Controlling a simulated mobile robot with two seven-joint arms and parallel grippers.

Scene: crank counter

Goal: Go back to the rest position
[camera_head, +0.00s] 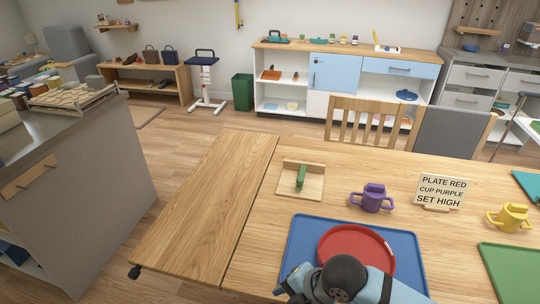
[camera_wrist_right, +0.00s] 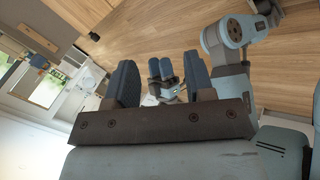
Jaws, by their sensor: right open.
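My right gripper (camera_wrist_right: 159,62) shows in the right wrist view with its two dark fingers wide apart and nothing between them. Beyond the fingers is what looks like my left gripper (camera_wrist_right: 165,70), small and partly hidden; its jaw state is unclear. In the head view a light blue arm link of mine with a dark round joint reaches over the near edge of the table (camera_head: 207,200). It covers part of a red plate (camera_head: 350,240) lying on a blue tray (camera_head: 300,245). Neither gripper shows in the head view.
A purple two-handled cup (camera_head: 372,199) stands behind the tray, beside a sign (camera_head: 441,191). A yellow cup (camera_head: 510,217) and green tray (camera_head: 512,270) are at the right. A wooden board with a green handle (camera_head: 301,178) lies at the left. The table's left part is clear.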

